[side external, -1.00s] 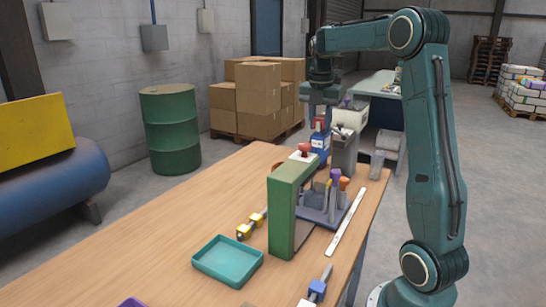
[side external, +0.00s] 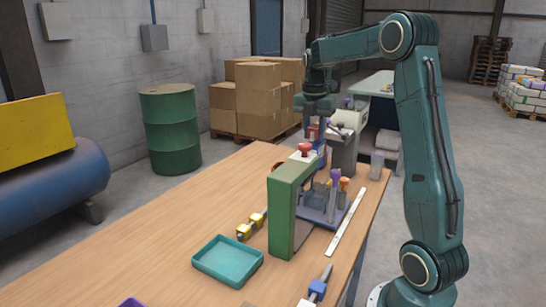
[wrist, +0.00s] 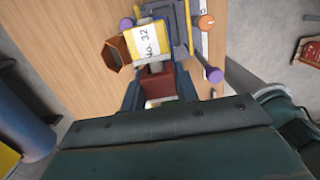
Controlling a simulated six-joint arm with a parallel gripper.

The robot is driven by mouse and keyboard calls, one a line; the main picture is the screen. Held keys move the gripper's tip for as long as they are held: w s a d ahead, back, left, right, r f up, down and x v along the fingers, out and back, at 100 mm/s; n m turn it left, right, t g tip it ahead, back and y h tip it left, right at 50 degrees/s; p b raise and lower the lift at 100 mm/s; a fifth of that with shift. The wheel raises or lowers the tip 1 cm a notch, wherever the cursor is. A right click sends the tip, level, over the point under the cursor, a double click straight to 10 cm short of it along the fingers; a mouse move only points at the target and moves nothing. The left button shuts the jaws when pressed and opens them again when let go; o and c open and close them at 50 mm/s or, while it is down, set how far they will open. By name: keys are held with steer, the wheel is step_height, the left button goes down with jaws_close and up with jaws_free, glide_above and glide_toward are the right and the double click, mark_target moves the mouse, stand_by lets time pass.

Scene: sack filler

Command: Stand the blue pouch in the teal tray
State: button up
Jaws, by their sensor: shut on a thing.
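The blue pouch (side external: 322,151) is in my gripper (side external: 315,131), just behind the green upright frame in the side view. Only a small part of it shows there; its lower part is hidden. In the wrist view my gripper (wrist: 158,88) has its fingers shut on a dark red piece, which seems to be the pouch's top. The teal tray (side external: 228,260) lies empty on the wooden table, in front of the green frame and well away from my gripper.
The green frame (side external: 283,215) stands between my gripper and the tray. Beside it are a rack of tools (side external: 325,205), a white ruler (side external: 345,222), a yellow tool (side external: 250,226) and a blue-handled tool (side external: 317,289). The table's left part is clear.

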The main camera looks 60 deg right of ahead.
steer(key=shift+w, duration=3.85)
steer(key=shift+a, duration=12.4)
steer(key=w+a+f, duration=0.3)
steer(key=a+f, duration=0.6)
steer(key=f, duration=0.5)
steer(key=shift+w+a, duration=0.3)
steer(key=shift+a, duration=0.05)
steer(key=o, duration=1)
